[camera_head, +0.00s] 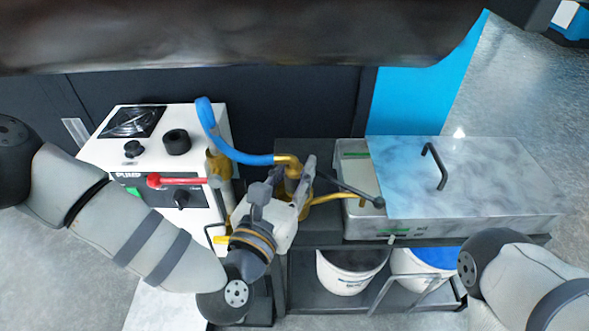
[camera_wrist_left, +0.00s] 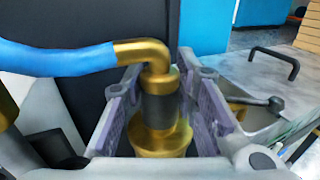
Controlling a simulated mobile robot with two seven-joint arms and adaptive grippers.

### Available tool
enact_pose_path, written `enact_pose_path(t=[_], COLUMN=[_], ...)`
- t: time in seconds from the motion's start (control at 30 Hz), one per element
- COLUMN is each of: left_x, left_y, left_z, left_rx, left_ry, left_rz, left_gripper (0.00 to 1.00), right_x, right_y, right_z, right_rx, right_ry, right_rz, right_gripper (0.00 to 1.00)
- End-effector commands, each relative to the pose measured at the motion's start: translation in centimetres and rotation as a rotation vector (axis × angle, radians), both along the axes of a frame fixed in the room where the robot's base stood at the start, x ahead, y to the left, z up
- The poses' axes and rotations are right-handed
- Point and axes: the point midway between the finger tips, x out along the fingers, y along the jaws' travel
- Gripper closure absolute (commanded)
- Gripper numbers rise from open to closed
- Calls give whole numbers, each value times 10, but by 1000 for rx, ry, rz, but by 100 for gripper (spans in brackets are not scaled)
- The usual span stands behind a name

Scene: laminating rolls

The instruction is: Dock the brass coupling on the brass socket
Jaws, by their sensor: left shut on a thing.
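The brass coupling (camera_head: 290,163) has a brass elbow and a dark band, and a blue hose (camera_head: 241,152) runs from it to the left. In the left wrist view the coupling (camera_wrist_left: 160,86) stands upright between the two fingers. My left gripper (camera_head: 293,183) is shut on it. The brass socket (camera_head: 305,210) is at the coupling's lower end, partly hidden by my gripper; it also shows in the left wrist view (camera_wrist_left: 158,145). The coupling is in line above the socket, but I cannot tell whether it is fully seated. My right gripper is out of view.
A white pump box (camera_head: 110,155) with knobs and a red-handled valve (camera_head: 180,181) stands at left. A dark-handled lever (camera_head: 350,189) sticks out right of the socket. A metal tank (camera_head: 470,222) with a marbled lid (camera_head: 480,170) is at right. Buckets (camera_head: 350,272) stand below.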

Motion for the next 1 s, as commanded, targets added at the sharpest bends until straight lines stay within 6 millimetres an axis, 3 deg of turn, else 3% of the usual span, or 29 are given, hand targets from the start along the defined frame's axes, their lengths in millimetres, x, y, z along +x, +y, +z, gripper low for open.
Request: enact_pose_path(t=[0.9,0.93,1.0], left_x=[0,0,0], left_y=[0,0,0], left_z=[-12,-11,-11], left_rx=[-1,-1,-1], left_ry=[-1,-2,-2], left_rz=[0,0,0], left_gripper=[100,69,65], right_x=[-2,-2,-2], right_y=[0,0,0], right_z=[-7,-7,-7], right_rx=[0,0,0], right_ry=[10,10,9], right_rz=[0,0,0], right_gripper=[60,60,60])
